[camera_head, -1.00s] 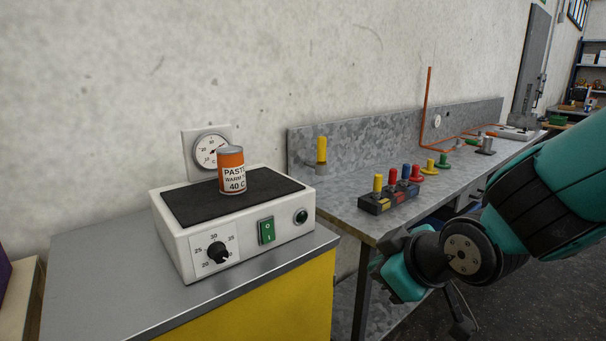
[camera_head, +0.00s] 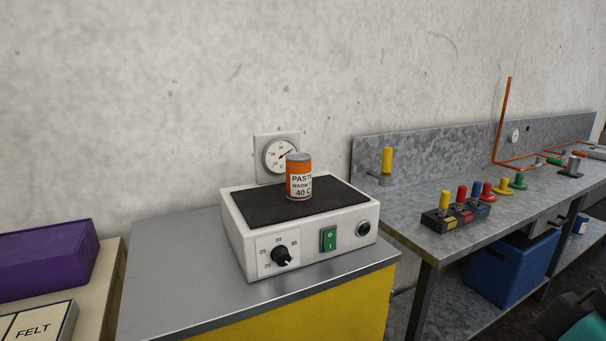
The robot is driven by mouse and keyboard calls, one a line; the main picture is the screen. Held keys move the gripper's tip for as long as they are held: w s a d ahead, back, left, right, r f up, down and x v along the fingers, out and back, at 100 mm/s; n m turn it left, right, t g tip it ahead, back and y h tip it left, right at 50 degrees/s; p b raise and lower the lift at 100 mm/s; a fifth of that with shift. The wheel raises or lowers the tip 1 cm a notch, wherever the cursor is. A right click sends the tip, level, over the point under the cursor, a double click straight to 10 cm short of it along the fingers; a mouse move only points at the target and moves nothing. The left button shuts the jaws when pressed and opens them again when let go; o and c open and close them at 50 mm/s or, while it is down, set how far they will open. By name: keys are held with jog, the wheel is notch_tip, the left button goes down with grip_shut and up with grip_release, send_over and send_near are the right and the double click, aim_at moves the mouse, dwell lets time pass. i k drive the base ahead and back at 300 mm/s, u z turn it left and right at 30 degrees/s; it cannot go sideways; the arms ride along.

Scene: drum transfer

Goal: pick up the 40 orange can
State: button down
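The orange can (camera_head: 299,178) stands upright on the black top of a white heating plate (camera_head: 238,238). Its white label reads "PASTE", "WARM" and "40 C". The plate has a black dial, a green switch and a round indicator on its front, and it sits on a grey cabinet top (camera_head: 180,290) with a yellow front. My gripper is not in view now; only a small dark and teal part of my arm shows at the lower right corner. Nothing touches the can.
A wall gauge (camera_head: 279,155) is just behind the can. To the right, a metal bench (camera_head: 400,205) holds a rack of coloured plugs (camera_head: 455,215), with a blue bin (camera_head: 500,268) below. At left are a purple box (camera_head: 45,255) and a box marked "FELT" (camera_head: 38,325).

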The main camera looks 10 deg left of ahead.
aim_at(298, 172)
jog(key=k, duration=0.3)
jog(key=u, duration=1)
jog(key=i, duration=1.25)
jog(key=u, duration=0.4)
